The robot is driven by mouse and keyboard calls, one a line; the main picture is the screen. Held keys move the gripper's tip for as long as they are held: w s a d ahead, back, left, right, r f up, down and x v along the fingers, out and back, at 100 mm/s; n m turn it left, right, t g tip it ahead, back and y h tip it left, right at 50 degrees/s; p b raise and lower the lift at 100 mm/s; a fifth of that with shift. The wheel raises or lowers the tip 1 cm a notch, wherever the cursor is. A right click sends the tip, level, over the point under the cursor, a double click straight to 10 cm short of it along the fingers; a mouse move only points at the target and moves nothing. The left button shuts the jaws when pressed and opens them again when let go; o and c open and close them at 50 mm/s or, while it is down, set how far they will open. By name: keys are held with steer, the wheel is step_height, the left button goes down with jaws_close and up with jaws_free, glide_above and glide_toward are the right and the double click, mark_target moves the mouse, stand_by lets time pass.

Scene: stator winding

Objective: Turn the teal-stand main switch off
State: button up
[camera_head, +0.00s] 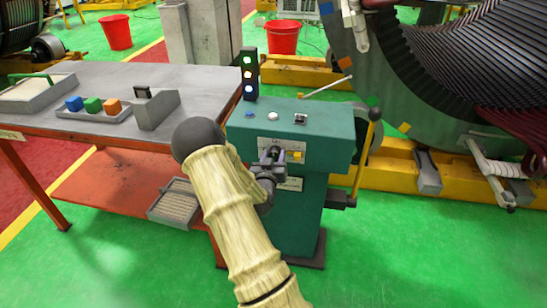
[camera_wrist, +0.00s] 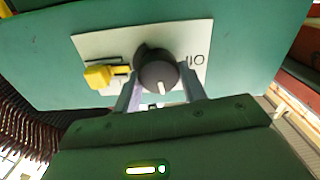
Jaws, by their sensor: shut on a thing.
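The teal stand (camera_head: 298,215) stands right of the table, and its green panel (camera_wrist: 255,50) fills the upper wrist view. The main switch is a dark round knob (camera_wrist: 158,70) with a white pointer mark, on a pale plate (camera_wrist: 112,45) with small I/O-like marks beside it. My gripper (camera_wrist: 162,92) has one finger on each side of the knob and is shut on it. In the head view my gripper (camera_head: 270,158) is at the stand's front face and mostly hides the knob. The pointer points toward the bottom of the wrist view, toward my gripper body.
A yellow piece (camera_wrist: 100,76) sits on the plate beside the knob. A signal tower (camera_head: 249,75) with lit lamps stands at the stand's top left. A lever (camera_head: 366,145) rises on its right. A grey-topped table (camera_head: 100,80) with colored blocks is on the left.

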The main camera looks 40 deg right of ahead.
steer(key=n, duration=0.4)
steer(key=shift+w+a, duration=0.1)
steer(key=n, duration=0.4)
steer(key=shift+a+f+n, duration=0.1)
steer(key=shift+n, duration=0.2)
steer(key=shift+f+n+p, duration=0.2)
steer(key=shift+n+p, duration=0.4)
steer(key=shift+n, duration=3.3)
steer(key=o, duration=1)
steer(key=shift+w, duration=0.1)
steer(key=shift+c, duration=0.2)
